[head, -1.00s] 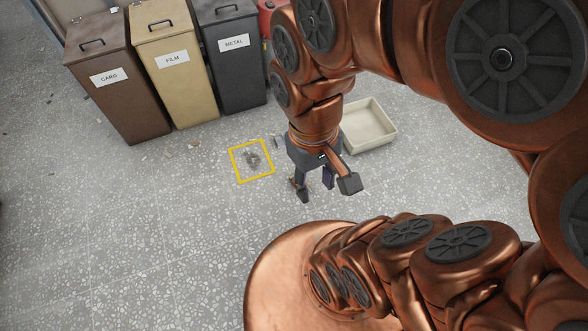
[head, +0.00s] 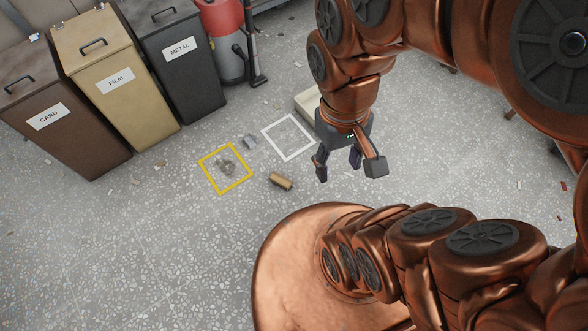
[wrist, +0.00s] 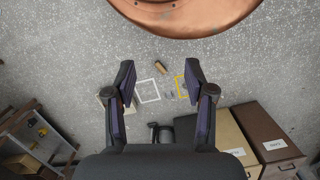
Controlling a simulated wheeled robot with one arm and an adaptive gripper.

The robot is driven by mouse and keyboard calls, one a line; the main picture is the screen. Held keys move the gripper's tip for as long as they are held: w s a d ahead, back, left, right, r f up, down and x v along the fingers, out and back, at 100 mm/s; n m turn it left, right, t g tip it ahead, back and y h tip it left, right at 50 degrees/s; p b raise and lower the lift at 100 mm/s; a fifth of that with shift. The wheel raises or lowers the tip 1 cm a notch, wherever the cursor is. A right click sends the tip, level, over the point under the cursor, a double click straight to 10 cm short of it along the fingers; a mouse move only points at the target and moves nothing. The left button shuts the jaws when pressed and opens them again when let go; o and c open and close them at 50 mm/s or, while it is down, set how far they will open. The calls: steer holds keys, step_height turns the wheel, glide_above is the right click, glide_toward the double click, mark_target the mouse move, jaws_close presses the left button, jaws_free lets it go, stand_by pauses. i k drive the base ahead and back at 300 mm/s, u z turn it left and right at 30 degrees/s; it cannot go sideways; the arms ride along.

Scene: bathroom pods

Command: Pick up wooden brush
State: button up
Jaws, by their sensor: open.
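A small tan-brown piece, which looks like the wooden brush (head: 281,181), lies on the speckled floor between the yellow square and my base. In the wrist view the same brush (wrist: 160,67) shows small, between and beyond the fingertips. Its bristles are too small to make out. My gripper (head: 348,168) is open and empty, above the floor to the right of the brush in the head view. In the wrist view my gripper (wrist: 160,75) has its two dark fingers spread wide, touching nothing.
A yellow floor square (head: 226,168) frames a dust patch. A white floor square (head: 289,137) is bare; a small grey object (head: 250,141) lies beside it. A cream tray (head: 308,103) is partly behind my arm. CARD, FILM and METAL bins (head: 180,65) and a red-grey vacuum (head: 222,45) line the back.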

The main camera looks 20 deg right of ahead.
mark_target(277, 178)
steer(key=z, duration=0.05)
steer(key=k, duration=1.15)
steer(key=u, duration=1)
steer(key=i, duration=1.45)
steer(key=z, duration=0.45)
